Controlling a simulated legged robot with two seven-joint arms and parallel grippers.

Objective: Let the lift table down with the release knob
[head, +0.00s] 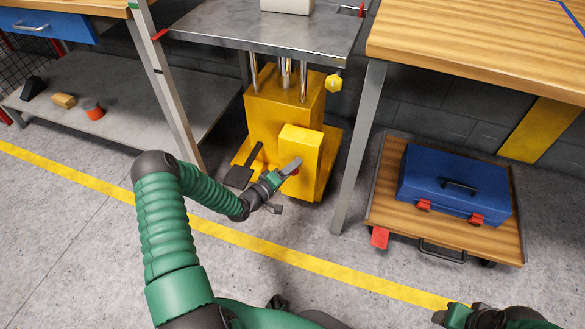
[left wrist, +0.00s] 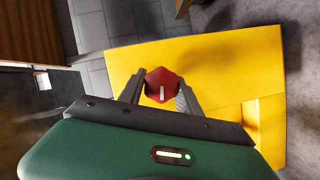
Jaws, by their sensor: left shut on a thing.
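The lift table has a grey steel top (head: 240,25) raised on shiny rods above a yellow base (head: 266,118). A yellow box (head: 303,146) on the base's front carries the red release knob (head: 295,171), which is mostly hidden by my gripper in the head view. My left gripper (head: 291,169) is at the box. In the left wrist view, the six-sided red knob (left wrist: 162,86) with a pale mark sits between its fingers, which are shut on it. My right gripper (head: 458,314) is low at the right edge of the head view, away from the table; its fingers are unclear.
A dark foot pedal (head: 240,174) is left of my left gripper. A pale block (head: 287,5) is on the steel top. A blue toolbox (head: 453,184) rests on a wooden cart (head: 385,208) at right. Workbenches flank the lift. Floor in front is clear, with a yellow line.

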